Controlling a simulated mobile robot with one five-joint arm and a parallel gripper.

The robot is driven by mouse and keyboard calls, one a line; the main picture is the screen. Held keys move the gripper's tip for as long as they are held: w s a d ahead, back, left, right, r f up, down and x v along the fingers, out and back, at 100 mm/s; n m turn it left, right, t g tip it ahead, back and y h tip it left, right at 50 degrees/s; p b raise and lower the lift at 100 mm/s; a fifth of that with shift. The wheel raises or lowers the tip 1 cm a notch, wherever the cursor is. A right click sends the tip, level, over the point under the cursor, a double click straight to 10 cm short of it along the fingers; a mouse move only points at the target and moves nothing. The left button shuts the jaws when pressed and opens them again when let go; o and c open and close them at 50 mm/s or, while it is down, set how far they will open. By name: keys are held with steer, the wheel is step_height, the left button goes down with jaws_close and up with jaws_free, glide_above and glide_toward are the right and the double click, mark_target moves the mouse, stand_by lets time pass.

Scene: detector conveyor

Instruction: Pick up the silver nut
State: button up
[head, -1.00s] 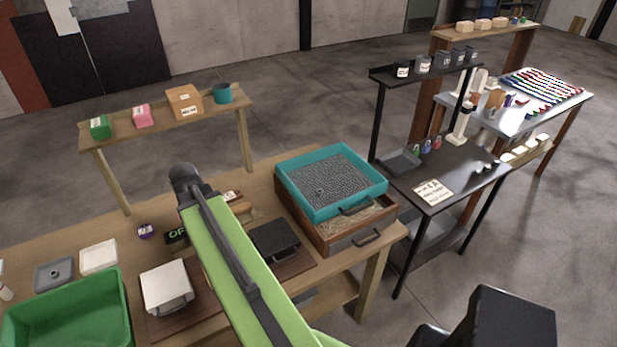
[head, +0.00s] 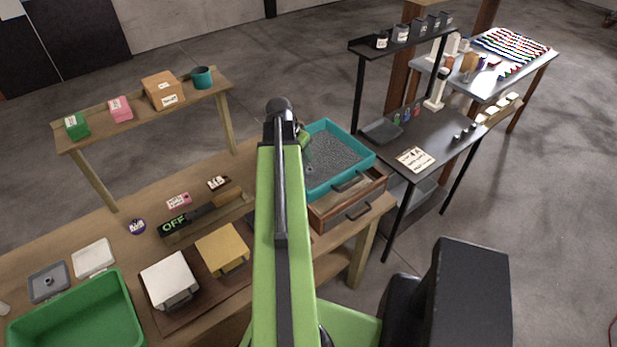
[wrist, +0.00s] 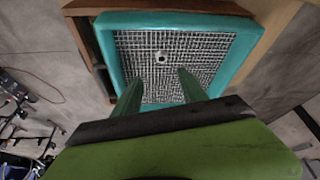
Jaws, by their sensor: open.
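The silver nut (wrist: 161,57) lies on the grey mesh bed of the teal tray (wrist: 229,62), near the tray's far side in the wrist view. In the head view the nut (head: 309,169) is a small speck at the left of the mesh, beside my arm. The teal tray (head: 367,160) sits on a wooden drawer box. My gripper (wrist: 160,82) is open and empty above the tray, its two green fingers apart, with the nut ahead of the gap between them. In the head view my arm hides most of the gripper.
The wooden drawer box (head: 330,212) stands at the right end of the wooden bench. A green bin (head: 85,325), a white-topped box (head: 169,279) and a yellow-topped box (head: 222,248) stand to the left. A dark table (head: 440,145) stands right of the bench.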

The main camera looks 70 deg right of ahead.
steer(key=b, duration=0.5)
glide_toward(310, 170)
steer(key=x, duration=0.2)
steer(key=shift+f, duration=0.3)
steer(key=shift+s+d+f, duration=0.15)
steer(key=shift+s+d, duration=0.05)
steer(key=shift+d, duration=0.05)
steer(key=b+x, duration=0.5)
steer(key=shift+w+f, duration=0.2)
steer(key=shift+r, duration=0.2)
jaws_close()
